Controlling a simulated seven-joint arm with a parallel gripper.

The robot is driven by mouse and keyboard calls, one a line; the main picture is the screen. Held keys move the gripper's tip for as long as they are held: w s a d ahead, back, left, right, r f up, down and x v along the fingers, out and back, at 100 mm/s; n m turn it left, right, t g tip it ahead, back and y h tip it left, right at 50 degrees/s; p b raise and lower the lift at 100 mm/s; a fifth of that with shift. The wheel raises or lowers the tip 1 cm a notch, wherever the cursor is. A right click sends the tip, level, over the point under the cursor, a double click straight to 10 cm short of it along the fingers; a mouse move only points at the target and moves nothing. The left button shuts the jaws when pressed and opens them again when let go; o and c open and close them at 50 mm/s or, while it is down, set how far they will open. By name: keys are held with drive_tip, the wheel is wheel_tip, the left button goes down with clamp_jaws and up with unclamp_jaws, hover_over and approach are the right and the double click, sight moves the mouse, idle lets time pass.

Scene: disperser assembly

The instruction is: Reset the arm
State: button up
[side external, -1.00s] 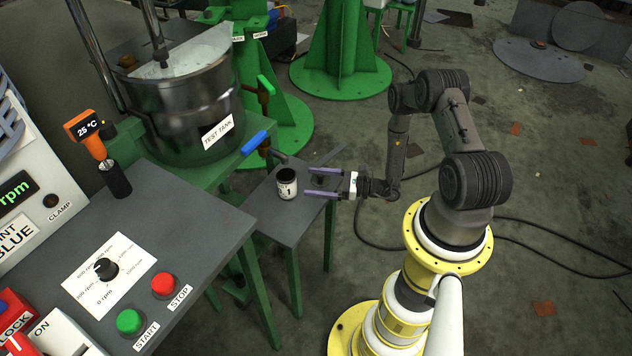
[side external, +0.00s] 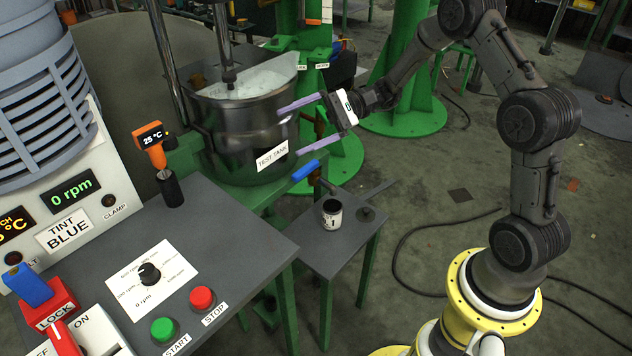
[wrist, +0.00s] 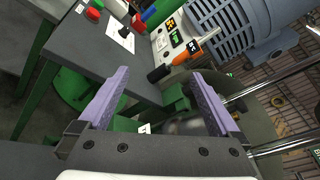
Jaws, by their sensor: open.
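My gripper (side external: 318,124) is open and empty, with two long purple fingers. In the side external view it is raised in the air, in front of the right side of the test tank as pictured. In the wrist view my gripper (wrist: 160,95) has its fingers wide apart with nothing between them. My arm is bent up and reaches left from its yellow base. A small dark-and-white can marked 1 (side external: 332,216) stands upright on the small side table (side external: 320,252), below and apart from the gripper.
The steel test tank (side external: 235,130) stands on a green frame with a blue-handled valve (side external: 306,170). The control bench (side external: 215,245) holds START and STOP buttons, a dial and an orange thermometer (side external: 152,142). The display reads 0 rpm. Open floor lies to the right of the side table.

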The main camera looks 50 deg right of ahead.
drive_tip(key=s+a+r+n+g+h, duration=0.25)
drive_tip(key=s+a+r+n, duration=0.25)
drive_tip(key=s, duration=0.4)
drive_tip(key=s+a+r+n+g+h, duration=0.2)
drive_tip(key=s+a+r+n+h, duration=0.3)
drive_tip(key=s, duration=0.5)
drive_tip(key=s+d+n+t+h, duration=0.2)
drive_tip(key=s+d+h, duration=0.1)
drive_tip(key=s, duration=0.5)
drive_tip(key=s+d+f+n+t+h, duration=0.1)
drive_tip(key=s+d+f+t+h, duration=0.1)
drive_tip(key=d+h, duration=0.3)
drive_tip(key=d+f, duration=0.1)
drive_tip(key=d, duration=0.3)
drive_tip(key=shift+s, duration=0.15)
